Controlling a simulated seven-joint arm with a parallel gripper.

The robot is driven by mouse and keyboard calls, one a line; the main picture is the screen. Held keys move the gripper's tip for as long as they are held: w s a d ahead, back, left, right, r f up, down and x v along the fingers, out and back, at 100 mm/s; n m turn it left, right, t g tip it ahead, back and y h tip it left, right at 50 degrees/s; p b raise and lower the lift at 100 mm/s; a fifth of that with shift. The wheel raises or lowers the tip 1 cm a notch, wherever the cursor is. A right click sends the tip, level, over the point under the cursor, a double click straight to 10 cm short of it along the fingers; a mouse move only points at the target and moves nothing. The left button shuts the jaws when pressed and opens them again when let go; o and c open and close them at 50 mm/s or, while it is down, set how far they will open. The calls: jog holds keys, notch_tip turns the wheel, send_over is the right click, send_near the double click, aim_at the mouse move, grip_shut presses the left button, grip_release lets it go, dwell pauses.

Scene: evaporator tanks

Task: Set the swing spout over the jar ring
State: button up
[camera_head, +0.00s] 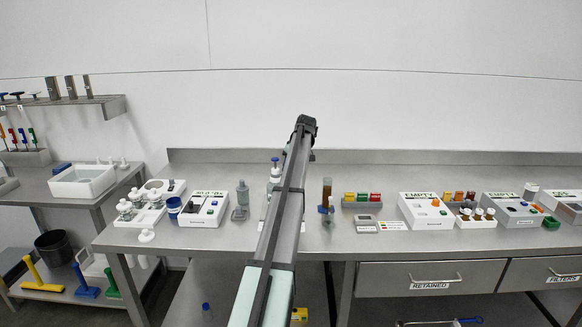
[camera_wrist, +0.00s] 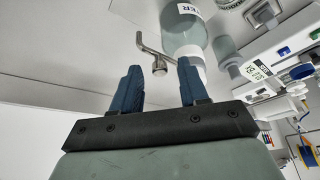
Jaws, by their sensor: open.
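The swing spout (camera_wrist: 148,47) is a bent metal pipe with a short round nozzle, seen in the wrist view beyond my gripper. My gripper (camera_wrist: 158,68) is open, with blue fingers either side of the nozzle in the picture; I see no contact, and cannot tell whether the nozzle is between the fingers or farther off. A clear vessel with a label ending in "TER" (camera_wrist: 183,32) is close to the right finger. In the head view my arm covers this part of the bench and the gripper cannot be made out. I cannot identify the jar ring with certainty.
A clear bottle (camera_head: 242,188) stands left of my arm, beside a white instrument box (camera_head: 204,208). A brown column (camera_head: 327,190) stands just right of it. Racks and white boxes (camera_head: 425,211) line the bench to the right. The bench's front strip is mostly clear.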

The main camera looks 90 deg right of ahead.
jog(key=shift+c, duration=0.2)
grip_shut()
dwell(0.4)
